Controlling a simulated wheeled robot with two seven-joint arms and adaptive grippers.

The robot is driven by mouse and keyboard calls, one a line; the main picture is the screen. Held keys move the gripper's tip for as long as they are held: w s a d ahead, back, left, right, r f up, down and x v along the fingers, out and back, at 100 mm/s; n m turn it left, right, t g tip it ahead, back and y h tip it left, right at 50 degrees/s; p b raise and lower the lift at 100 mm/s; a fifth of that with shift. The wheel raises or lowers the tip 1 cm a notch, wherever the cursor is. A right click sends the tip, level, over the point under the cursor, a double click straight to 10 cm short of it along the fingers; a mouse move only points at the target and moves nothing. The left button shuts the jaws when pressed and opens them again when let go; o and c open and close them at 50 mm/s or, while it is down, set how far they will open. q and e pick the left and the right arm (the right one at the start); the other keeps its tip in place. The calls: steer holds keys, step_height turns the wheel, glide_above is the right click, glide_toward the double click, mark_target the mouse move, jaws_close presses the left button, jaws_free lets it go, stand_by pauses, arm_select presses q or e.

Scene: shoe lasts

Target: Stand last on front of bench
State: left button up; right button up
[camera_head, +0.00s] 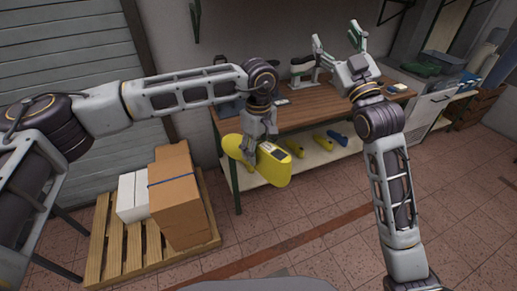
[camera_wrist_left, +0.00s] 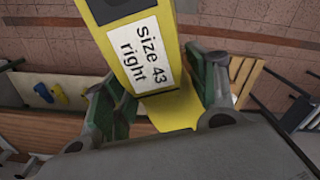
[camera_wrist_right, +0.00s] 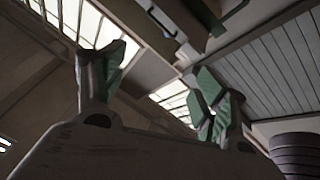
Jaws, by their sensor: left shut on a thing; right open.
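A yellow shoe last (camera_head: 272,166) is held in the air by my left gripper (camera_head: 258,142), in front of the bench's left end. In the left wrist view the last (camera_wrist_left: 175,100) sits between green finger pads and bears a label reading "Size 43 right". The bench (camera_head: 315,105) has a brown wooden top and a lower shelf. My right gripper (camera_head: 340,42) is raised above the bench and points up. Its fingers are apart and empty; the right wrist view shows the open fingers (camera_wrist_right: 155,90) against the ceiling.
The lower shelf (camera_head: 262,178) holds yellow lasts (camera_head: 294,149) and a blue last (camera_head: 337,138). A white and green device (camera_head: 301,70) stands at the back of the bench. A pallet (camera_head: 112,245) with a brown carton (camera_head: 180,205) and white box (camera_head: 132,196) stands left. The front bench top looks mostly clear.

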steer(key=w+d+f+m+g+h, duration=0.15)
steer(key=w+f, duration=0.25)
steer(key=f, duration=0.6)
steer(key=w+d+f+m+g+h, duration=0.1)
steer(key=w+f+g, duration=0.15)
steer(key=f, duration=0.85)
steer(key=w+d+f+m+g+h, duration=0.15)
steer(key=w+f, duration=0.25)
steer(key=f, duration=0.6)
steer(key=s+f+g+h, duration=0.1)
steer(key=s+f+g, duration=0.25)
steer(key=f, duration=1.35)
steer(key=s+f+g, duration=0.2)
steer(key=s+f, duration=0.2)
steer(key=f, duration=1.3)
steer(key=s+f+g, duration=0.5)
steer(key=s+f, duration=1.8)
steer(key=f, duration=0.3)
steer(key=s+f+g, duration=0.3)
steer(key=s+f, duration=0.3)
steer(key=s, duration=1.1)
steer(key=s+f+m+g+h, duration=0.1)
steer(key=s+f, duration=0.5)
steer(key=s, duration=1)
steer(key=shift+s+d+f+g, duration=0.25)
steer(key=shift+s+f+g, duration=0.15)
steer(key=shift+g, duration=0.5)
